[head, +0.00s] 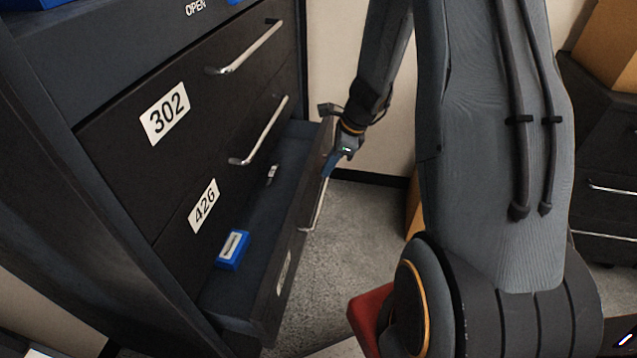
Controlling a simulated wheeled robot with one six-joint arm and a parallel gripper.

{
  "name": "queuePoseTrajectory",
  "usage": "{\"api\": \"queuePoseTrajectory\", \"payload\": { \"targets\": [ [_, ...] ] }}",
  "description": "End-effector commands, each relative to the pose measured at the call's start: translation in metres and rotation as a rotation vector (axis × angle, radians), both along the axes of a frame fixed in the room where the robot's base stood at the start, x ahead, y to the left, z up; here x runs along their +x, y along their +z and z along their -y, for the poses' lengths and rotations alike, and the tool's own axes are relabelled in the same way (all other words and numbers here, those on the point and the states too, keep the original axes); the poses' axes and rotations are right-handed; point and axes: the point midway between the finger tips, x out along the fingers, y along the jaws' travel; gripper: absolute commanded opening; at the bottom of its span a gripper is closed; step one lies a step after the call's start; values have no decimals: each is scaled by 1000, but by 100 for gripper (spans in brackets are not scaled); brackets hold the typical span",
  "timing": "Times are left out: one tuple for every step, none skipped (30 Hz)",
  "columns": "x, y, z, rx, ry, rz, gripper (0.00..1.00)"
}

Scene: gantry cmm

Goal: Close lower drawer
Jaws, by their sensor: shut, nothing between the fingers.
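The lower drawer (270,297) of the dark cabinet is pulled out, below the drawers labelled 302 and 426. Its front carries a long metal handle (317,206). Inside it lie a blue box with a white label (232,249) and a small light-coloured item (271,175) farther back. My gripper (331,165) is shut and empty. It points down at the outer side of the drawer front, near the far end of the handle. I cannot tell whether it touches the front or the handle.
The drawers labelled 302 (165,113) and 426 (204,206) are flush with the cabinet. A red object (368,312) stands on the floor partly behind my arm. Another dark drawer unit (603,212) with a cardboard box (610,45) is at the right. Grey floor (362,222) lies open before the drawer.

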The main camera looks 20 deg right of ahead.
Motion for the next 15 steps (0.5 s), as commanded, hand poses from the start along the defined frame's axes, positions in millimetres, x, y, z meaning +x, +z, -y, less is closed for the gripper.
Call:
{"api": "queuePoseTrajectory", "payload": {
  "targets": [
    [3, -3, 5, 12, -50, -8, 0],
    [4, -5, 7, 17, -70, -11, 0],
    [6, -7, 9, 22, -93, -14, 0],
    [7, -9, 9, 25, -104, -16, 0],
    [7, -11, 9, 26, -110, -18, 0],
    [8, -13, 9, 28, -114, -18, 0],
    [9, -16, 8, 29, -115, -18, 0],
    [10, -19, 7, 29, -114, -19, 0],
    [10, -24, 5, 28, -112, -19, 0],
    [11, -28, 3, 28, -112, -19, 0],
    [12, -32, 2, 29, -111, -20, 0],
    [13, -38, -1, 28, -111, -20, 0],
    [14, -43, -2, 28, -110, -20, 0],
    [15, -48, -4, 28, -110, -20, 0],
    [16, -54, -6, 28, -110, -20, 0]
  ]
}}
